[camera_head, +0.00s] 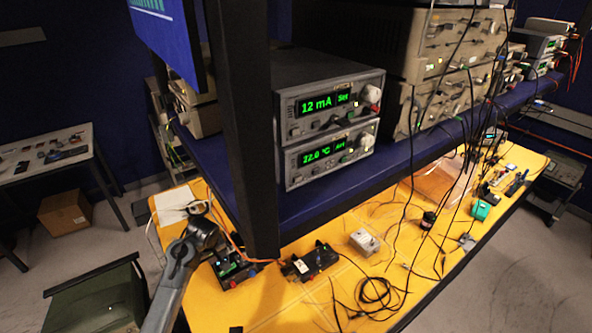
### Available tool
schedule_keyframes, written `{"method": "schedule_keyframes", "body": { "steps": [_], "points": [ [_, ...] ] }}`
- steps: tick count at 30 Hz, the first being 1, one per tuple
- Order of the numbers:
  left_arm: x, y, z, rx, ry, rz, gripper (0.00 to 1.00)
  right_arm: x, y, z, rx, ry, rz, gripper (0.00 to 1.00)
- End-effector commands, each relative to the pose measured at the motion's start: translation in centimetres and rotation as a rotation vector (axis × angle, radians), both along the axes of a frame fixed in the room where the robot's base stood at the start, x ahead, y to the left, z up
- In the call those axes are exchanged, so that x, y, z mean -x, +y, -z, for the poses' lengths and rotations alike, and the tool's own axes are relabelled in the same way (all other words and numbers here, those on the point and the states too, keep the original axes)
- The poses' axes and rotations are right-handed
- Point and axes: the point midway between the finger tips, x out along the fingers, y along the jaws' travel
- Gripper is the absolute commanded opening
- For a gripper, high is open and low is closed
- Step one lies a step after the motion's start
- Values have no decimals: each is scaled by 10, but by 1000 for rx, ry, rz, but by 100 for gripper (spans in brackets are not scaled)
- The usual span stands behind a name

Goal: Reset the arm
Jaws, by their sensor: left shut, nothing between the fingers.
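My left arm (178,278) reaches up from the bottom left over the yellow table (270,298). My left gripper (197,208) is at its far end, small and dark, shut and empty. It is close in the picture to a white device (172,198) at the table's left end; I cannot tell whether they touch. My right gripper is not in view.
A black post (243,130) stands just right of my left gripper. A blue shelf (330,193) above the table carries two stacked instruments (330,105) with green displays. Black boxes (313,262), a small white box (364,242) and loose cables (375,290) lie on the table.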

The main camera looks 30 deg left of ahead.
Motion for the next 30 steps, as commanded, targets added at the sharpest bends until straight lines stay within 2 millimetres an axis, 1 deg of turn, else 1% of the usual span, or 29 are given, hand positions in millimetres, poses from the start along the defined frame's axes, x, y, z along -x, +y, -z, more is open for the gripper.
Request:
{"method": "schedule_keyframes", "body": {
  "steps": [2, 5, 8, 9, 11, 12, 14, 15, 16, 17, 18, 20, 21, 23, 24, 26, 27, 30],
  "points": [
    [8, 0, 9, 1, 20, 0, 0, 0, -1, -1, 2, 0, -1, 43],
    [29, -4, 32, 5, 69, 3, 0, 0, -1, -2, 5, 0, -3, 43],
    [62, -16, 68, 9, 150, 23, 0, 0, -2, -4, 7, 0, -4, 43],
    [80, -25, 83, 7, 185, 43, 0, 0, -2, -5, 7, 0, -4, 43],
    [110, -45, 104, 0, 233, 80, 0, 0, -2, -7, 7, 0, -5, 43],
    [130, -61, 113, -6, 256, 107, 0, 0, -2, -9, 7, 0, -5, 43],
    [158, -88, 123, -11, 279, 165, 0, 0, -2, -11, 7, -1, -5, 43],
    [176, -108, 126, -12, 291, 217, 0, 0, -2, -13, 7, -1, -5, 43],
    [189, -124, 126, -10, 296, 264, 0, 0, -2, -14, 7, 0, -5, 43],
    [202, -142, 125, -6, 299, 316, 0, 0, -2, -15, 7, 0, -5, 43],
    [219, -166, 120, 4, 298, 393, 0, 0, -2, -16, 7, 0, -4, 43],
    [240, -203, 106, 23, 282, 520, 0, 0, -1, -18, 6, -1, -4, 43],
    [251, -226, 94, 35, 264, 606, 0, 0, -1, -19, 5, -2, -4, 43],
    [261, -256, 71, 51, 222, 729, 0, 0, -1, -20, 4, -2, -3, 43],
    [264, -273, 53, 55, 187, 807, 0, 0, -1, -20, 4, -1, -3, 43],
    [262, -294, 25, 51, 125, 922, 0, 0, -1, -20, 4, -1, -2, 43],
    [257, -303, 7, 38, 79, 989, 0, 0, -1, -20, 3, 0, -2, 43],
    [245, -314, -28, -15, 1, 1132, 0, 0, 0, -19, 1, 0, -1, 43]
  ]
}}
